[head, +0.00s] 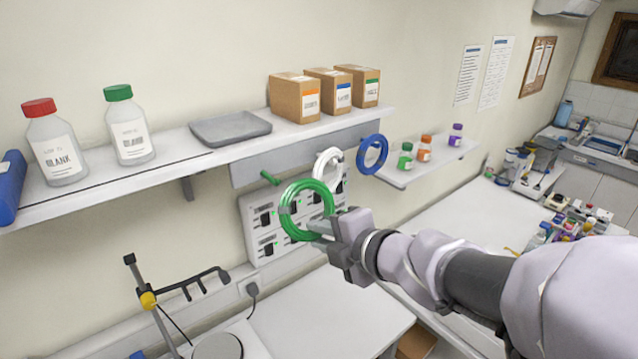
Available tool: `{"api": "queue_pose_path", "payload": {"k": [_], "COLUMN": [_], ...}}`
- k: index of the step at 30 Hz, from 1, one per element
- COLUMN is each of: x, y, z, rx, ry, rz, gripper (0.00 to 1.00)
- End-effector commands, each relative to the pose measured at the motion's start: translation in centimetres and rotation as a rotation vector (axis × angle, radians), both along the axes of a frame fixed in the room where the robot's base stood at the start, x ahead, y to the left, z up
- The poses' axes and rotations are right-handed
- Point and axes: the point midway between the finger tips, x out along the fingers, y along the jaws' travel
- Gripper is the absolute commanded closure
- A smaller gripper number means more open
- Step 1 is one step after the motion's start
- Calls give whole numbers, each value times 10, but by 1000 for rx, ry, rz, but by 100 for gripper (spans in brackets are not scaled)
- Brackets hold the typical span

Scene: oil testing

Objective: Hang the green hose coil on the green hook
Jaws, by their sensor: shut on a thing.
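The green hose coil (284,222) is held up in the air in front of the wall sockets. My gripper (322,228) is shut on the coil at its lower right side. The green hook (270,177) sticks out from the grey rail (248,171) under the shelf, just above and left of the coil in the picture. The hook is bare. The gap in depth between coil and hook is hard to tell. The contact between the fingers and the coil is partly hidden.
A white coil (327,170) and a blue coil (372,154) hang from the rail to the right of the green hook. The shelf (180,160) above carries bottles, a grey tray (230,127) and boxes. A stand with a clamp arm (190,285) rises at the lower left.

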Motion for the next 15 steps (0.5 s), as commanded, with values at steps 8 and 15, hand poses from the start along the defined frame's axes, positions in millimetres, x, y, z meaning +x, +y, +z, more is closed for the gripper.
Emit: {"api": "queue_pose_path", "payload": {"k": [8, 15], "x": [6, 23], "y": [11, 22], "z": [3, 1], "rx": [7, 7], "ry": [-11, -11], "rz": [29, 29], "gripper": [100, 100]}}
